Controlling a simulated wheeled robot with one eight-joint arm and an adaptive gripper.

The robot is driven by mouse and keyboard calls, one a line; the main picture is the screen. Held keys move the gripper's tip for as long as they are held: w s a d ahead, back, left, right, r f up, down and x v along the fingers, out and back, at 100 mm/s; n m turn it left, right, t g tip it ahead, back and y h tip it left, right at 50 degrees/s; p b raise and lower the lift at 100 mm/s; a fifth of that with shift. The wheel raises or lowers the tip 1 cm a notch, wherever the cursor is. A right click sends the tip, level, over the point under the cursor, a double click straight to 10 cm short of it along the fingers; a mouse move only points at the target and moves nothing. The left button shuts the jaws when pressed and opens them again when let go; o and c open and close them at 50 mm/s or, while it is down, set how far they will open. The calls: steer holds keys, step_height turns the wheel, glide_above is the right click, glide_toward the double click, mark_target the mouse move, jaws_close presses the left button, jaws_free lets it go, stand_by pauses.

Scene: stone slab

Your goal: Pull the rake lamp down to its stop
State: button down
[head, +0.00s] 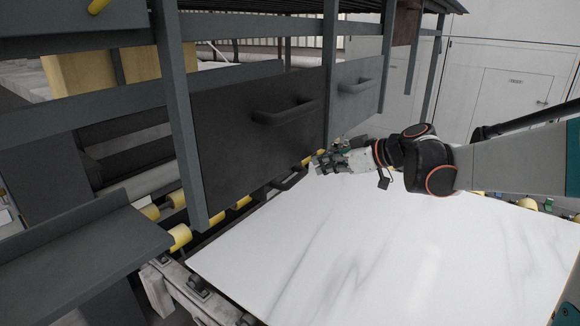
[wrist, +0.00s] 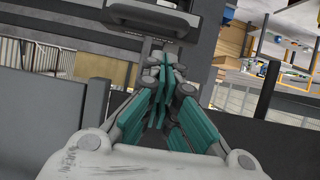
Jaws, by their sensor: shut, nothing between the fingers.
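A dark panel (head: 255,140) hangs in the grey frame over the slab, with a bar handle (head: 285,112) on its face and a lower handle (head: 289,179) at its bottom edge. A second, lighter grey panel (head: 352,108) with its own handle (head: 356,87) hangs to the right. No label shows which of these belongs to the rake lamp. My gripper (head: 318,163) is shut and empty, beside the dark panel's lower right corner, low over the slab's far edge. In the wrist view its teal-padded fingers (wrist: 163,62) meet just below a grey handle (wrist: 153,19); contact cannot be told.
A pale marble slab (head: 400,245) lies on yellow rollers (head: 180,236) below. A grey frame post (head: 180,120) stands left of the dark panel, and a grey shelf (head: 85,245) sits at the left. The space above the slab is open apart from my arm.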

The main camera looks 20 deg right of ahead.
steer(key=shift+w+a+f, duration=0.1)
steer(key=shift+f, duration=0.05)
steer(key=p+x, duration=0.1)
steer(key=x, duration=0.9)
step_height(320, 180, down, 50)
steer(key=b, duration=3.5)
steer(key=shift+f, duration=0.2)
steer(key=v, duration=1.2)
